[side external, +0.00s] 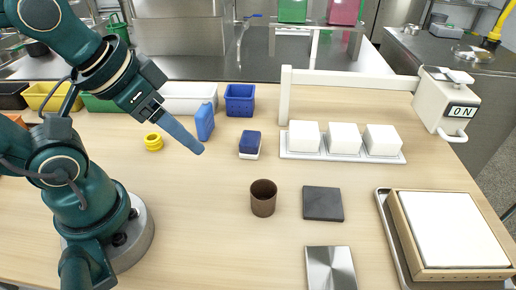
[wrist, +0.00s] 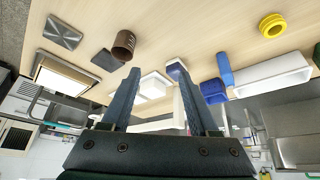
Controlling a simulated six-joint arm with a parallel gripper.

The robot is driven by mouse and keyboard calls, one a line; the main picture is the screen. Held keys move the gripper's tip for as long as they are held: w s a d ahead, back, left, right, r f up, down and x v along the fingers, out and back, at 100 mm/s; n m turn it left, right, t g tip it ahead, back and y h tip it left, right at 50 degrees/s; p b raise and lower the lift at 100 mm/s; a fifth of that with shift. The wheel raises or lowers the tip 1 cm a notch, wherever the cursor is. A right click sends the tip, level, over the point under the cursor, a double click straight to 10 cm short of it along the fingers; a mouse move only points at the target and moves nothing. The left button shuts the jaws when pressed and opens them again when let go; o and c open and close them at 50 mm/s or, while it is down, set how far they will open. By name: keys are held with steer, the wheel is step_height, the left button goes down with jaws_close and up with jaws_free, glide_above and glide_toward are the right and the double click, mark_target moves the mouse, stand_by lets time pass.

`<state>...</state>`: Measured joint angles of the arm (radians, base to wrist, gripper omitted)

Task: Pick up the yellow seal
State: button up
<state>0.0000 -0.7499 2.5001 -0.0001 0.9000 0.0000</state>
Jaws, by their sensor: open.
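The yellow seal (side external: 153,142) is a small ribbed ring-shaped piece lying on the wooden table, left of the middle in the side external view. In the wrist view the yellow seal (wrist: 272,25) shows at the upper right, with its central hole visible. My gripper (side external: 198,150) is above the table, to the right of the seal and apart from it. In the wrist view my gripper (wrist: 160,100) has its two long blue-grey fingers spread apart with nothing held between them.
A blue bottle-like piece (side external: 205,122) stands just behind my gripper. A blue bin (side external: 239,100), a white bin (side external: 188,97) and a yellow bin (side external: 50,97) line the back edge. A brown cup (side external: 263,198) and a dark square plate (side external: 323,204) stand in front. Table around the seal is clear.

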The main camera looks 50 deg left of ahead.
steer(key=shift+o, duration=1)
steer(key=m+g+y, duration=0.6)
steer(key=m+y, duration=0.1)
steer(key=y, duration=0.1)
glide_toward(155, 140)
steer(key=a+f+m+y, duration=0.1)
steer(key=m, duration=0.2)
steer(key=a+f+m+y, duration=0.1)
steer(key=f+m+y, duration=0.1)
steer(key=m, duration=0.1)
steer(key=w+a+f+m+g+y, duration=0.1)
steer(key=f+m+y, duration=0.1)
steer(key=m, duration=0.1)
steer(key=shift+f, duration=0.25)
steer(key=shift+s+f+m+y, duration=0.3)
steer(key=shift+s+f+m, duration=0.1)
steer(key=shift+x, duration=2.6)
